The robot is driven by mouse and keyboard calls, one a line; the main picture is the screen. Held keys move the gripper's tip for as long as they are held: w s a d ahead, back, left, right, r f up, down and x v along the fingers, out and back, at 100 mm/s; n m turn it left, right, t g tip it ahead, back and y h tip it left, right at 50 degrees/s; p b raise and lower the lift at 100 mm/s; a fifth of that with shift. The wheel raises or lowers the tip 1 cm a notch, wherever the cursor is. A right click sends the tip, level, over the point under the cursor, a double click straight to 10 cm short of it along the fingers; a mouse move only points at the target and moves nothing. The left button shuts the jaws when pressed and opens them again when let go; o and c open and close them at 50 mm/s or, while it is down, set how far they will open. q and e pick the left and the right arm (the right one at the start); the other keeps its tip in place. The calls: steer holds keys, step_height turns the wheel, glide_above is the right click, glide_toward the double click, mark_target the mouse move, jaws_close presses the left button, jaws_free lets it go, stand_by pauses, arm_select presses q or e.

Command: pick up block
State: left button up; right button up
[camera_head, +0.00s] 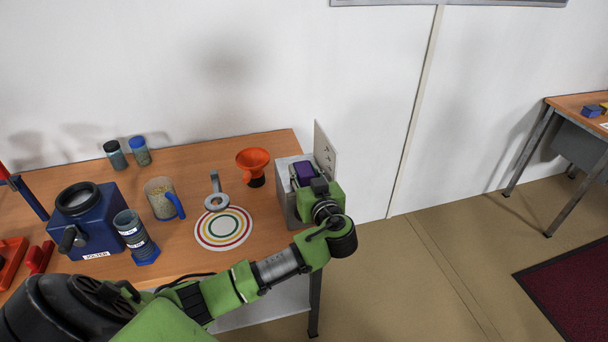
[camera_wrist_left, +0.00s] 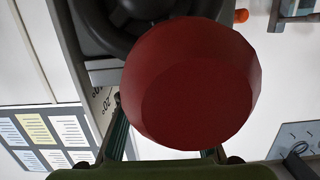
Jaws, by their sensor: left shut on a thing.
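A purple block (camera_head: 303,172) shows at the grey stand (camera_head: 293,212) at the right end of the wooden table. My left gripper (camera_head: 315,183) reaches over this stand and is shut, with the purple block at its fingertips. In the left wrist view a large dark red, rounded, faceted thing (camera_wrist_left: 195,85) fills the middle. The fingers of my left gripper show at both sides below it, and it hides their tips and what lies between them. I cannot tell whether the block rests on the stand or hangs free. My right gripper is not in view.
Left of the stand are an orange funnel (camera_head: 253,162), a ring holder (camera_head: 217,200), a ringed round mat (camera_head: 223,241), a beaker of grains (camera_head: 160,198) and a blue jolter (camera_head: 90,225). An upright plate (camera_head: 325,150) stands behind my gripper.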

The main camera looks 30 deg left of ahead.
arm_select(q)
step_height(320, 180, up, 2)
steer(key=shift+r+b, duration=0.25)
steer(key=shift+b, duration=0.25)
steer(key=s+d+r+b, duration=0.1)
steer(key=s+r, duration=0.9)
steer(key=s, duration=0.4)
steer(key=shift+d+b, duration=0.35)
